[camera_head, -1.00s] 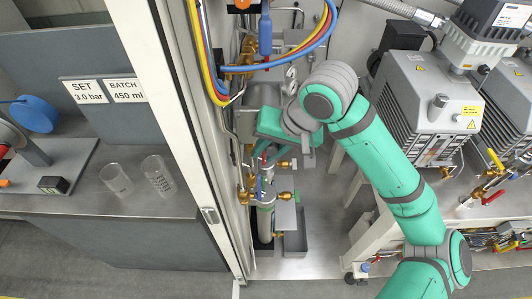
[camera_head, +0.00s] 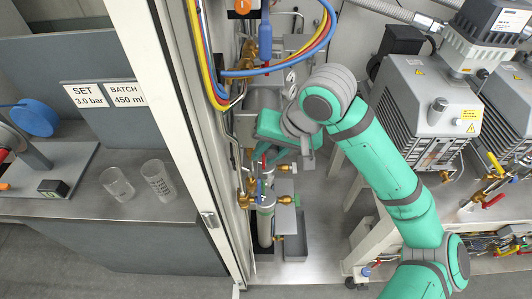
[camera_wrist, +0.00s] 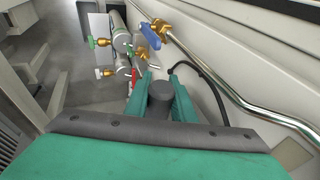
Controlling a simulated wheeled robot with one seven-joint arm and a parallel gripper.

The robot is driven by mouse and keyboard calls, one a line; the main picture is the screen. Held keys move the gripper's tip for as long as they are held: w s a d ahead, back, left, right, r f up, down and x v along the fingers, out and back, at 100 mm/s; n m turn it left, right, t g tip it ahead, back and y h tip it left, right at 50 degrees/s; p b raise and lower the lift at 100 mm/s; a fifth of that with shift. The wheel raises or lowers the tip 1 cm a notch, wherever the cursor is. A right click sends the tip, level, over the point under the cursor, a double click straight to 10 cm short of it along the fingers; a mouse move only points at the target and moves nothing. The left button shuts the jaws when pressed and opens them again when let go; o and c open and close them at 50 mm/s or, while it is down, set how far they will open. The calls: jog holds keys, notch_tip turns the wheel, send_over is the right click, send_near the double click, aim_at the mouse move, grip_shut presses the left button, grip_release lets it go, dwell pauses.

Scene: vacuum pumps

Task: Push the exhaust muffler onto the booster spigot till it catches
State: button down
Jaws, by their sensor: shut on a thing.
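In the wrist view, my gripper (camera_wrist: 162,84) has its two teal fingers closed on either side of a short dark grey cylinder (camera_wrist: 160,98), which looks like the exhaust muffler. Its round end faces the camera, and its far end is hidden. In the head view, my gripper (camera_head: 266,158) points down inside the narrow cabinet bay, among pipes and valves. The muffler cannot be made out there. I cannot pick out the booster spigot in either view, nor tell whether the muffler touches it.
Metal cylinders (camera_wrist: 122,42) with brass fittings lie beyond the fingers. A blue-handled valve (camera_wrist: 150,36), a bent steel pipe (camera_wrist: 235,92) and a black hose (camera_wrist: 207,77) run close on the right. A grey pump (camera_head: 418,100) stands right of my arm. Two clear beakers (camera_head: 157,178) stand left.

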jog(key=c, duration=1.4)
grip_release()
jog(key=shift+c, duration=0.2)
jog(key=v, duration=1)
jog(key=shift+r, duration=0.4)
jog(key=shift+d, duration=0.15)
